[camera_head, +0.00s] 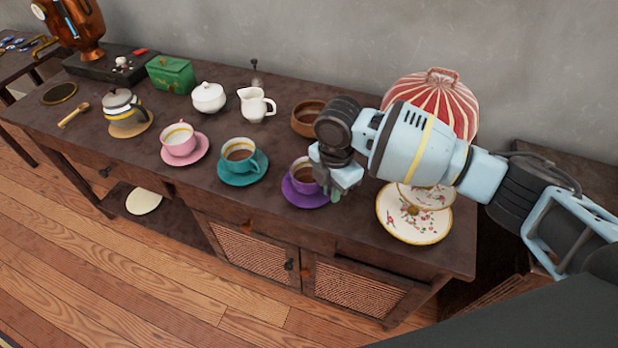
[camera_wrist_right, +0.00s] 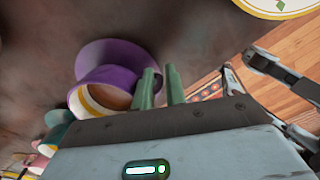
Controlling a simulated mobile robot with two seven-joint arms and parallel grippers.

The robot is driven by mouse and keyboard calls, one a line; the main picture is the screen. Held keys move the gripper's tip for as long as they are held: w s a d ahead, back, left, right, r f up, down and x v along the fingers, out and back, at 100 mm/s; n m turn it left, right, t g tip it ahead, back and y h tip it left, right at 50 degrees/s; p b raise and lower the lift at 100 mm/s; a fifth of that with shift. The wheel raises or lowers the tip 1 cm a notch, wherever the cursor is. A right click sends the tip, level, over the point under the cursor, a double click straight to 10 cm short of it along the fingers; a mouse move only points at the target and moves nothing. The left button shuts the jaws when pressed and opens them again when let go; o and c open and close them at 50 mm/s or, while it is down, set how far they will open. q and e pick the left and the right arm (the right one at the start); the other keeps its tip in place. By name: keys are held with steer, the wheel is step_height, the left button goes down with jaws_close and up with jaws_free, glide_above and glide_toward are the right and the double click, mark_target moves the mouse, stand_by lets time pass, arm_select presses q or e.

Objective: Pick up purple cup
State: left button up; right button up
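The purple cup (camera_head: 301,174) holds brown liquid and sits upright on its purple saucer (camera_head: 296,199) on the dark sideboard. It also shows in the right wrist view (camera_wrist_right: 107,78), with a white and yellow band inside its rim. My right gripper (camera_head: 335,193) is at the cup's right side, over the saucer's edge. In the right wrist view, its two green fingers (camera_wrist_right: 161,82) stand a little apart beside the cup, with a narrow gap between them. The cup's handle is not clearly visible; the fingers may hide it. My left gripper is out of view.
A teal cup (camera_head: 239,153) and a pink cup (camera_head: 179,140) stand left on saucers. A brown bowl (camera_head: 304,121) and white pitcher (camera_head: 252,107) are behind. Floral plates (camera_head: 412,228) lie to the right under my right arm, with a red-striped teapot cover (camera_head: 448,92) behind.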

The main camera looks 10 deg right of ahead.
steer(key=shift+f, duration=0.55)
jaws_close()
steer(key=shift+r, duration=0.15)
